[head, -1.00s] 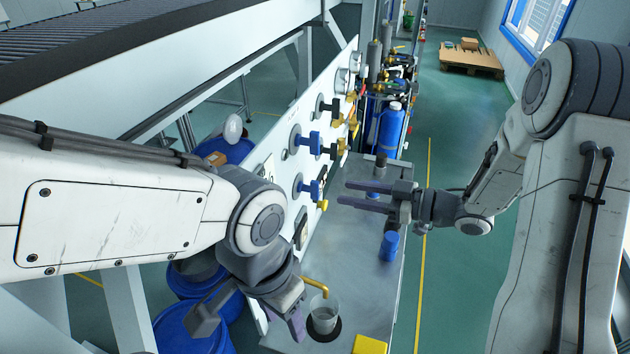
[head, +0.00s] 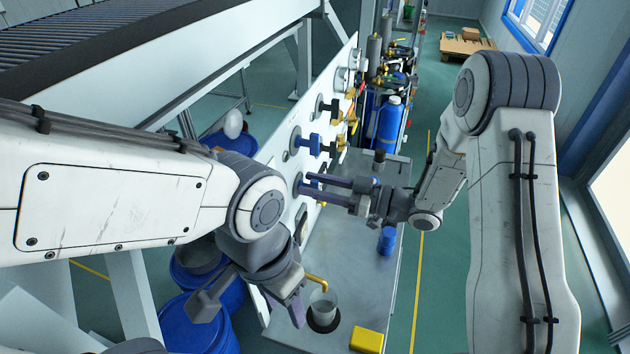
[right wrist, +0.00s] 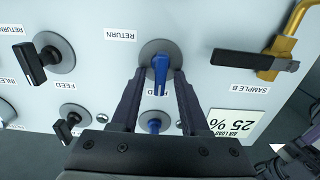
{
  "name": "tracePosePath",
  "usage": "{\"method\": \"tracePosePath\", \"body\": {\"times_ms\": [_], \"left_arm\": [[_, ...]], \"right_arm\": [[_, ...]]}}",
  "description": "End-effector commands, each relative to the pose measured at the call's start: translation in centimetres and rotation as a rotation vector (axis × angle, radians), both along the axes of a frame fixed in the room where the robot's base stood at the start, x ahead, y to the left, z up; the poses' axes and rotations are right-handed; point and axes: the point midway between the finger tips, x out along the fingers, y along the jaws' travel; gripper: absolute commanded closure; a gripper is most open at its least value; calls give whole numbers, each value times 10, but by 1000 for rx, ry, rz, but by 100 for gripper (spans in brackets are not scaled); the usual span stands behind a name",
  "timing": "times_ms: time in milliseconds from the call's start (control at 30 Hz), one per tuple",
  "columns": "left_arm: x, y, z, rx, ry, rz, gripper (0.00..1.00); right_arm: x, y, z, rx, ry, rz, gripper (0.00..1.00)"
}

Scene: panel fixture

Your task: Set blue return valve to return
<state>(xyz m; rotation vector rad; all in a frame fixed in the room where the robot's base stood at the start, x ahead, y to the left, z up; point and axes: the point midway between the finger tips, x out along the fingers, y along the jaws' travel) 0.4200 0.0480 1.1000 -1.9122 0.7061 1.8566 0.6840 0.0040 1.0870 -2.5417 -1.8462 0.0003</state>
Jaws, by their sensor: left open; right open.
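In the head view, my right gripper (head: 306,188) is open at the panel, its fingertips over the lower blue valve, which they mostly hide. In the right wrist view, the blue valve handle (right wrist: 160,70) sits on a round grey plate between the open fingers, with no clear contact visible. The picture is upside down. A RETURN label (right wrist: 114,35) lies to the plate's left; another label below the handle is partly hidden. A second blue handle (right wrist: 154,126) shows between the fingers nearer the wrist. My left gripper (head: 250,300) is open and empty, low before the panel.
Black valve handles (right wrist: 32,62) and a yellow tap (right wrist: 285,45) flank the blue valve. A cup (head: 323,308), a yellow block (head: 367,340) and a blue object (head: 387,240) are on the metal bench (head: 350,275). Blue drums (head: 200,325) stand at lower left.

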Motion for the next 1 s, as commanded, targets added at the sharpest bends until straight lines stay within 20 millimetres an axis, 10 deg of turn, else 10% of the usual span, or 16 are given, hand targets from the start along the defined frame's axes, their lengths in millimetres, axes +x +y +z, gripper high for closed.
{"method": "tracePosePath", "body": {"times_ms": [267, 400, 1000], "left_arm": [[0, 0, 0, 0, 0, 0, 50], [0, 0, 0, 0, 0, 0, 50], [0, 0, 5, 0, 0, 0, 50]], "right_arm": [[1, 1, 0, 0, -1, 0, 55], [0, 1, 0, 0, 0, 0, 100], [1, 1, 0, 16, 50, 1, 100]]}}
